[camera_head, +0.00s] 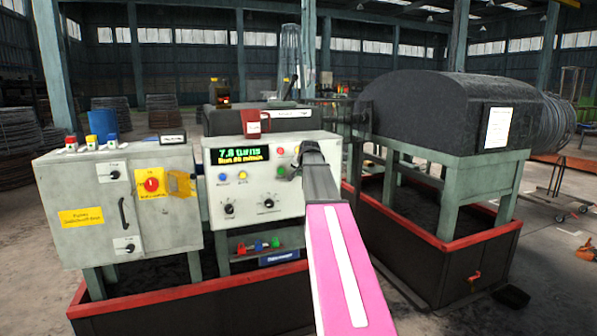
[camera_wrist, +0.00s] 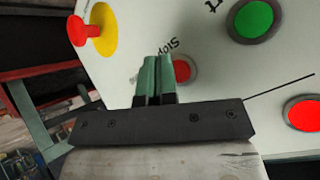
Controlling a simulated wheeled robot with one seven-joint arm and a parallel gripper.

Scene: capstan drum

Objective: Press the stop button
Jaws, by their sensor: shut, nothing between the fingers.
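In the wrist view a round red button (camera_wrist: 182,70) sits on the pale panel beside a label reading "Stop", seen upside down. My gripper (camera_wrist: 157,60) is shut and empty. Its green fingertips point at the panel and overlap the button's left edge; I cannot tell whether they touch it. In the head view my gripper (camera_head: 294,172) is at the right part of the control panel (camera_head: 262,212), which has a lit display (camera_head: 239,155). My arm hides part of this panel, and the stop button cannot be made out there.
In the wrist view a green button (camera_wrist: 255,18), another red round piece (camera_wrist: 302,113) and a protruding red knob (camera_wrist: 87,31) on yellow surround the fingers. In the head view a grey cabinet (camera_head: 85,190) stands left and a dark hooded machine (camera_head: 430,105) right.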

